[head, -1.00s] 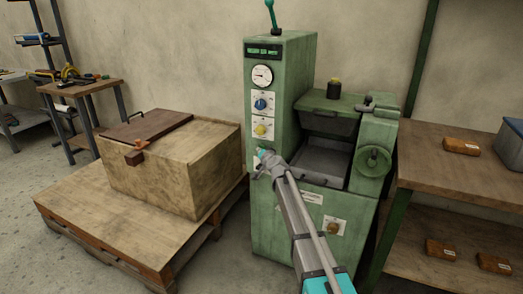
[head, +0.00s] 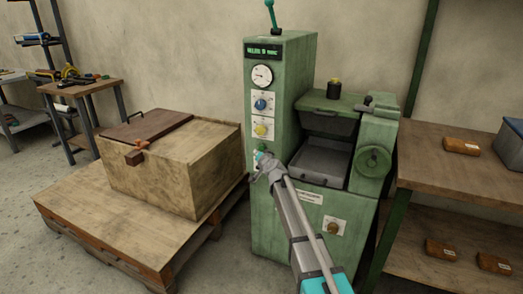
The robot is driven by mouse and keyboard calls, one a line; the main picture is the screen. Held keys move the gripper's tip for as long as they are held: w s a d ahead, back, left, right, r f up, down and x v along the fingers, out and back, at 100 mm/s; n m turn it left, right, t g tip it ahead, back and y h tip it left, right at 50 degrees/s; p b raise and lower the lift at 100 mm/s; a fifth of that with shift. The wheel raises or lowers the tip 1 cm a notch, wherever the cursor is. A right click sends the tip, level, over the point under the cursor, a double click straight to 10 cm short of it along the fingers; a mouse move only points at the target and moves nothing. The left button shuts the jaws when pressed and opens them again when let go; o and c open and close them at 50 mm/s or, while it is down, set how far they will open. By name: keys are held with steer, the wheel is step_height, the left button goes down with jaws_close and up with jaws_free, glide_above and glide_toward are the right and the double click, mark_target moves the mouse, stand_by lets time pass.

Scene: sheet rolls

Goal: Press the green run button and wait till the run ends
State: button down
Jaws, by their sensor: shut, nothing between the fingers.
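The green machine (head: 282,80) stands against the wall, with its controls in a column on its left front. My gripper (head: 262,166) is shut and empty at the lower end of that column, below the yellow knob (head: 261,130). A small teal-green spot (head: 259,155) shows just above the fingertips, probably the green run button. I cannot tell whether the fingers touch it. The display (head: 263,51) at the top is lit with green text, too small to read surely.
A wooden crate (head: 205,176) on a pallet stands left of the machine. A workbench (head: 455,187) with brown packets and a grey bin stands at the right. The machine's tray (head: 321,163) and handwheel (head: 374,161) are right of my arm.

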steer(key=shift+s+a, duration=0.35)
steer(key=shift+s, duration=0.6)
steer(key=shift+s+a, duration=0.3)
steer(key=shift+s, duration=0.6)
steer(key=s+d+f+n+g+h, duration=0.1)
steer(key=s+d+f+g, duration=0.3)
steer(key=s, duration=0.3)
steer(key=s+d+f+n+g+h, duration=0.1)
steer(key=s+d+f+g, duration=0.1)
steer(key=s+d+f, duration=0.35)
steer(key=s+d+f+n+g+h, duration=0.1)
steer(key=s+d+f+n+g, duration=0.15)
steer(key=s+d, duration=0.4)
steer(key=s+d+f+m+g+h, duration=0.1)
steer(key=s+d+g, duration=0.1)
steer(key=s+d, duration=0.35)
steer(key=s+d+f+g+h+p, duration=0.1)
steer(key=s+d+g+h, duration=0.15)
steer(key=s, duration=0.55)
steer(key=s+d+f+m+g+h, duration=0.1)
steer(key=s+d+g, duration=0.1)
steer(key=s+d, duration=0.35)
step_height(320, 180, up, 29)
steer(key=s+a+p, duration=0.1)
steer(key=p, duration=2.7)
steer(key=shift+s+a+f, duration=0.2)
steer(key=shift+a, duration=0.1)
steer(key=shift+y, duration=0.25)
